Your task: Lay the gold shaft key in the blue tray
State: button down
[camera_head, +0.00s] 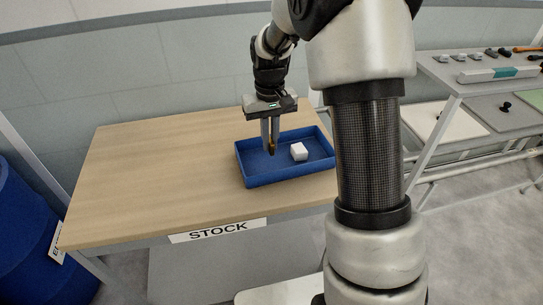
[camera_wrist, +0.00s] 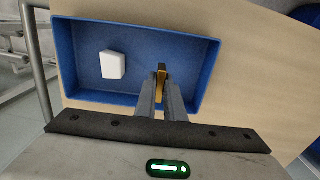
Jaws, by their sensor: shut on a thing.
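The blue tray (camera_head: 262,180) lies on the wooden table in the head view, and it also fills much of the wrist view (camera_wrist: 135,29). The gold shaft key (camera_wrist: 161,82) is between my fingertips in the wrist view; only its end shows. In the head view the gold key (camera_head: 271,146) is a small sliver at the fingertips. My gripper (camera_head: 270,150) points down over the tray and is shut on the key. In the wrist view my gripper (camera_wrist: 161,90) is over the tray's inside. I cannot tell whether the key touches the tray floor.
A white block (camera_head: 299,152) lies in the tray, right of my gripper in the head view and left of it in the wrist view (camera_wrist: 113,65). The wooden table (camera_head: 150,170) is bare left of the tray. A shelf rack (camera_head: 490,72) with small parts stands at right, a blue barrel (camera_head: 25,235) at left.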

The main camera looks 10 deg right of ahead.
aim_at(270, 163)
notch_tip(270, 163, down, 5)
jog(key=shift+b, duration=0.45)
jog(key=c, duration=1.8)
grip_release()
jog(key=shift+f, duration=0.15)
jog(key=shift+c, duration=0.2)
